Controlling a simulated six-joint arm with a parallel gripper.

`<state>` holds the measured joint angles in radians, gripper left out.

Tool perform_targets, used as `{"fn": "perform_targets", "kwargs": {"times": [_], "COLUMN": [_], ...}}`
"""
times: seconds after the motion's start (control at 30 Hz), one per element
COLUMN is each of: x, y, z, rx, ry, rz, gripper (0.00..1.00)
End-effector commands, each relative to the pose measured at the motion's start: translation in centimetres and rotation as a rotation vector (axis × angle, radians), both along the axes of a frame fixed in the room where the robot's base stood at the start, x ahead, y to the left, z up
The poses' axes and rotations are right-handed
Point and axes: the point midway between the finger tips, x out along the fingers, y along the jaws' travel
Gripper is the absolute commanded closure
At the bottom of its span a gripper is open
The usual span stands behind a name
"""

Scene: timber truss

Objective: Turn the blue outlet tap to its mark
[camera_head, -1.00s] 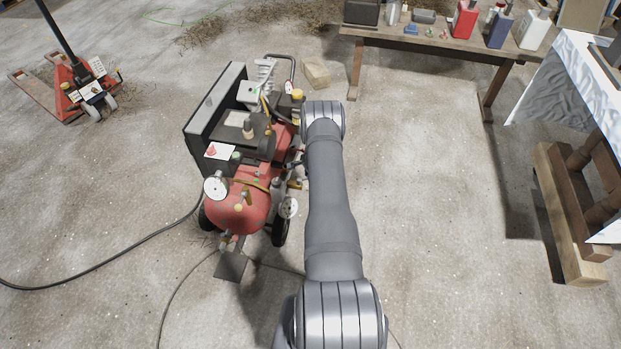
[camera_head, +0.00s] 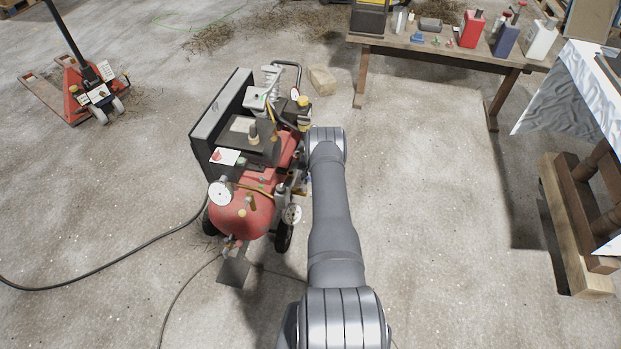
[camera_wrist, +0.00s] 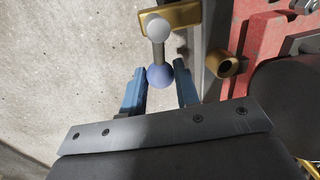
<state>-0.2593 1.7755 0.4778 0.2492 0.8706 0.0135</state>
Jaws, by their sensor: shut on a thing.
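The blue outlet tap (camera_wrist: 159,76) shows in the wrist view as a blue ball on a short stem, with a pale grey ball at the stem's other end. The stem lies in front of a brass fitting (camera_wrist: 186,15). My gripper (camera_wrist: 160,77) is shut on the tap, with the blue ball between its two blue fingers. The mark cannot be made out. In the head view, the red compressor (camera_head: 240,222) stands left of my arm. The gripper and the tap cannot be made out clearly there.
A second brass fitting (camera_wrist: 229,66) sits close right of the fingers, beside red metal. Gauges (camera_head: 220,193) and hoses surround the compressor. A wooden bench (camera_head: 440,52) with bottles stands at the back right. A pallet jack (camera_head: 92,90) stands far left.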

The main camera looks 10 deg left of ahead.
Motion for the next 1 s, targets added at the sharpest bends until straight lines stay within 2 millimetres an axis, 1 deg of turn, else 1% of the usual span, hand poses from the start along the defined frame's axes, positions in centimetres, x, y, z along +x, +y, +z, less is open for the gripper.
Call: {"fn": "perform_targets", "kwargs": {"times": [0.3, 0.8, 0.83, 0.93, 1.0], "x": [0.14, 0.16, 0.15, 0.14, 0.13], "y": [0.53, 0.69, 0.69, 0.68, 0.66], "z": [0.03, 0.07, 0.06, 0.06, 0.04], "rx": [0.0, 0.001, 0.001, 0.0, 0.0], "ry": [-0.003, -0.002, -0.002, -0.002, -0.002], "rz": [0.108, 0.127, 0.127, 0.126, 0.126], "gripper": [0.94, 0.94, 0.69, 0.5, 0.5]}}
